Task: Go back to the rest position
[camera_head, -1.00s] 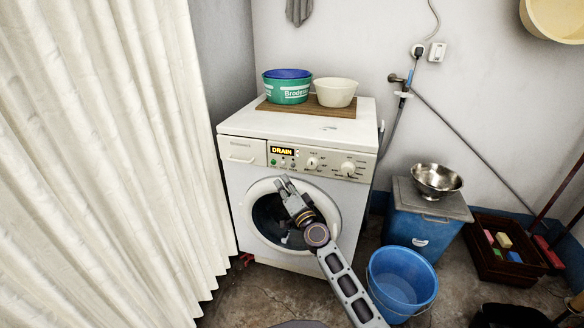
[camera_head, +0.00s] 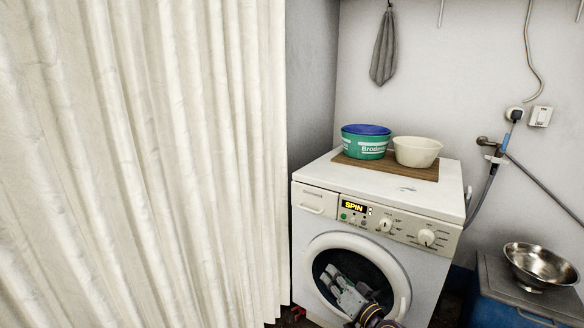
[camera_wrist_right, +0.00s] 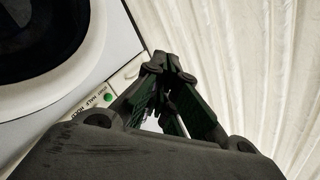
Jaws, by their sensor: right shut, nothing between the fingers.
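My right gripper (camera_head: 341,284) is in front of the round door of the white washing machine (camera_head: 322,222) in the head view. It covers part of the dark door glass and holds nothing. In the right wrist view its fingers (camera_wrist_right: 170,62) are closed together at the tips. The machine's door ring and panel edge, with a green button (camera_wrist_right: 108,97), show to the left of the fingers there. My left gripper is in neither view.
A cream curtain (camera_head: 140,160) fills the left side. A green tub (camera_head: 364,147) and a cream bowl (camera_head: 416,152) sit on a wooden board on the machine. A steel bowl (camera_head: 540,266) rests on a lidded blue bin at the right. A grey cloth (camera_head: 383,50) hangs on the wall.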

